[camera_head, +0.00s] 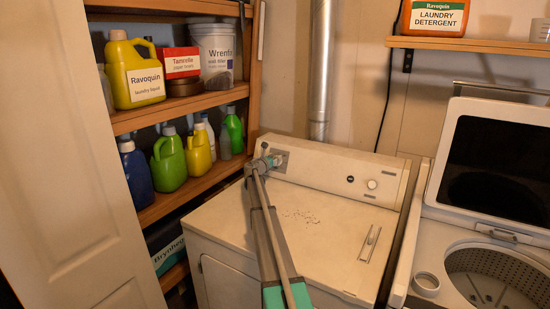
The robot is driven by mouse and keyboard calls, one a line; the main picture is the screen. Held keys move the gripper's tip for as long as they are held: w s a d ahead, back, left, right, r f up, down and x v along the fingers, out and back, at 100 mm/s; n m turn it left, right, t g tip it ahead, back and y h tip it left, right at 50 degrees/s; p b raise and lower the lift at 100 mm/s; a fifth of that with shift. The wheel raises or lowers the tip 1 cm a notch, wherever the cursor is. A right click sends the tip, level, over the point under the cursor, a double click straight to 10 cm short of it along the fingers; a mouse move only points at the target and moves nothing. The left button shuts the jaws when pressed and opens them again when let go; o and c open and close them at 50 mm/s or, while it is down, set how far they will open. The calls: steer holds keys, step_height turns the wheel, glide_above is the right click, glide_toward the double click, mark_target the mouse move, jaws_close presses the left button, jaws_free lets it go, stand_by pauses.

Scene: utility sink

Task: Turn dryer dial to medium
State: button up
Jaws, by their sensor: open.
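The white dryer (325,228) stands in the middle, with its control panel (320,170) along the back. A grey plate (283,154) at the panel's left end appears to carry the dryer dial. My gripper (272,160) is at this plate, at the far end of my arm, which reaches up across the dryer top. The gripper is open and partly covers the dial. I cannot tell whether the fingers touch it, and its setting is not readable. A white knob (372,184) and a small dark button (350,179) sit further right on the panel.
A wooden shelf (175,112) with several bottles and a white bucket (216,56) stands close on the left. A washer (490,200) with its lid raised is on the right. A metal duct (321,70) rises behind the dryer. The dryer top right of my arm is mostly clear.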

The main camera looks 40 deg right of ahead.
steer(key=shift+w+d, duration=0.2)
steer(key=shift+d, duration=0.45)
steer(key=shift+a, duration=0.1)
jaws_close()
steer(key=shift+s, duration=0.1)
